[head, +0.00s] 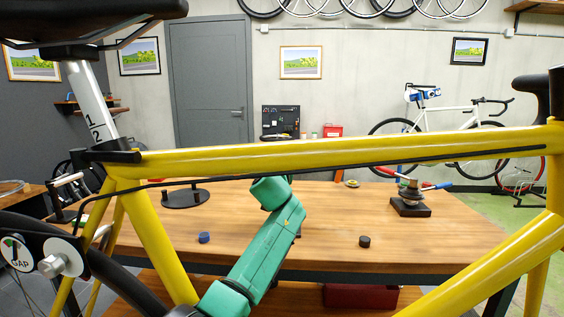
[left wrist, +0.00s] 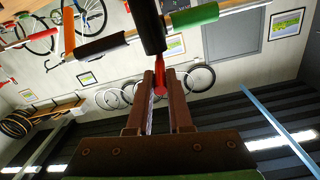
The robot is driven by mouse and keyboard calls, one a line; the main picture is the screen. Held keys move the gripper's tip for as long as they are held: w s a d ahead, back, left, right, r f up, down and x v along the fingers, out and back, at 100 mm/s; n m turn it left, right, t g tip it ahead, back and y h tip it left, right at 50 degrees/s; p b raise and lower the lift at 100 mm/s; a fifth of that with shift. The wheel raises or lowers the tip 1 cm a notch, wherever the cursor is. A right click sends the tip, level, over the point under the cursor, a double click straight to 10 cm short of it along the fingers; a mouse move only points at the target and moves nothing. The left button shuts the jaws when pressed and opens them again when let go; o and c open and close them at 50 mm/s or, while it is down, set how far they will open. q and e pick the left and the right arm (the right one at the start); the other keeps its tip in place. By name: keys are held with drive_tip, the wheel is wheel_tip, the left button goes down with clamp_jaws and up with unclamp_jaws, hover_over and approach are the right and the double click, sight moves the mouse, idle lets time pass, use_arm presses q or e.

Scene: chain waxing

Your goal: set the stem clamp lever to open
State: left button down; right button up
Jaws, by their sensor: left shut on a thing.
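In the left wrist view my left gripper (left wrist: 160,74) has its two brown fingers shut on a slim red piece (left wrist: 161,83), likely the stem clamp lever. The red piece sits at the end of a thick black post (left wrist: 151,25), which comes in from the top edge. Its far end is partly hidden between the fingers. In the head view one of my green arms rises behind the yellow bike frame (head: 330,154). No gripper shows there, and I cannot make out the lever. My right gripper is in neither view.
The frame's top tube crosses the head view in front of a wooden workbench (head: 330,230). On the bench are a black-based stand (head: 410,207), a round black plate (head: 185,198), a blue piece (head: 204,238) and a black puck (head: 364,241). A white bike (head: 440,122) hangs behind.

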idle(0.8)
use_arm(q)
drive_tip(key=r+p, duration=0.1)
drive_tip(key=p, duration=0.3)
drive_tip(key=r+g+p, duration=0.1)
drive_tip(key=p, duration=0.3)
drive_tip(key=r+g+p, duration=0.1)
drive_tip(key=p, duration=0.3)
drive_tip(key=shift+w+r, duration=0.2)
drive_tip(key=shift+w, duration=0.05)
drive_tip(key=shift+f+g+p, duration=0.1)
drive_tip(key=shift+g+p, duration=0.3)
drive_tip(key=shift+p, duration=0.1)
drive_tip(key=shift+w+f, duration=0.1)
drive_tip(key=shift+f, duration=0.2)
drive_tip(key=c, duration=0.8)
unclamp_jaws()
drive_tip(key=shift+c, duration=0.2)
